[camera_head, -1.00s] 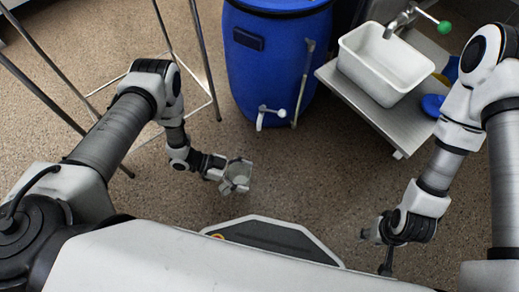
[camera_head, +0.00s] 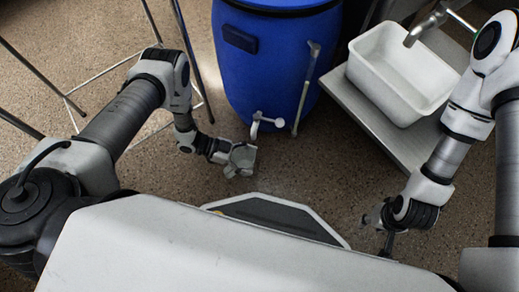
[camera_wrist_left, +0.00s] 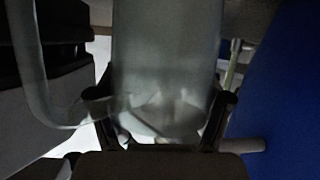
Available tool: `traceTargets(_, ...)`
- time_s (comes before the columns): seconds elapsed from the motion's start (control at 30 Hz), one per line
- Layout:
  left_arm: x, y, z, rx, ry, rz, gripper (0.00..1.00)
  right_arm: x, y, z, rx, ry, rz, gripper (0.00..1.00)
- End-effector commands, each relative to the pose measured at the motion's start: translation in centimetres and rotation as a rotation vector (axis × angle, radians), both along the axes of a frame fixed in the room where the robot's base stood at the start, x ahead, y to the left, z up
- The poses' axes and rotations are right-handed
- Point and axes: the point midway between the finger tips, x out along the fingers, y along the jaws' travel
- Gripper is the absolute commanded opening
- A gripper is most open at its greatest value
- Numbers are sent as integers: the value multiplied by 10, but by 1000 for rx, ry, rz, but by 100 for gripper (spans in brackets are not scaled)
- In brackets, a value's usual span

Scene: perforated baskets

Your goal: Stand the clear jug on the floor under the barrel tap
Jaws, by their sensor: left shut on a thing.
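The clear jug (camera_head: 243,155) is held by my left gripper (camera_head: 232,160), in front of the blue barrel (camera_head: 268,60). In the left wrist view the jug (camera_wrist_left: 168,60) fills the middle, its handle (camera_wrist_left: 35,70) to the left, with the fingers of my left gripper (camera_wrist_left: 160,110) on both sides of it. The white barrel tap (camera_head: 265,122) sticks out low on the barrel, just above and right of the jug in the head view. I cannot tell whether the jug touches the floor. My right gripper (camera_head: 385,240) is at the lower right; its fingers are too small to read.
A white basin (camera_head: 400,75) stands on a metal bench (camera_head: 375,115) right of the barrel. A metal pipe (camera_head: 305,90) runs down the barrel's front. Thin metal frame legs (camera_head: 187,50) stand at the left. Speckled floor (camera_head: 310,165) is clear right of the jug.

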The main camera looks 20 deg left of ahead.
Motion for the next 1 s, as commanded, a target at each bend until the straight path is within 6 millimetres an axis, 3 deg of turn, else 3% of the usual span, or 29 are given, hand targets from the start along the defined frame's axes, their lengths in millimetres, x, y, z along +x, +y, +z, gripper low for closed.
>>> traceTargets(0.03, 16, -5, -9, 0, -6, -1, 43, 0, 0, -15, 0, 0, 0, 40)
traceTargets(0.1, 34, -10, -9, -1, -6, -2, 43, 0, 0, -22, 0, 0, 0, 40)
traceTargets(0.37, 69, -20, -10, -1, -4, -1, 43, 0, 0, -36, 0, -1, 0, 40)
traceTargets(0.5, 66, -20, -43, 0, 1, -1, 43, 1, 0, -58, 0, -2, -2, 40)
traceTargets(0.57, 67, -20, -45, 0, 0, 0, 43, 1, 0, -59, 0, -2, -3, 40)
traceTargets(0.6, 67, -19, -43, 0, 0, 0, 37, 1, 0, -57, -1, -3, -3, 40)
traceTargets(0.87, 66, -19, -46, 0, 1, 0, 37, 1, 0, -59, 0, -4, -4, 40)
traceTargets(0.9, 66, -19, -45, 0, 1, 0, 85, 1, 0, -58, 0, -4, -4, 40)
traceTargets(0.93, 66, -19, -44, 0, 1, 0, 95, 1, 0, -58, 0, -3, -4, 40)
traceTargets(1.0, 66, -19, -44, 0, 1, 0, 100, 1, 0, -58, 0, -4, -4, 40)
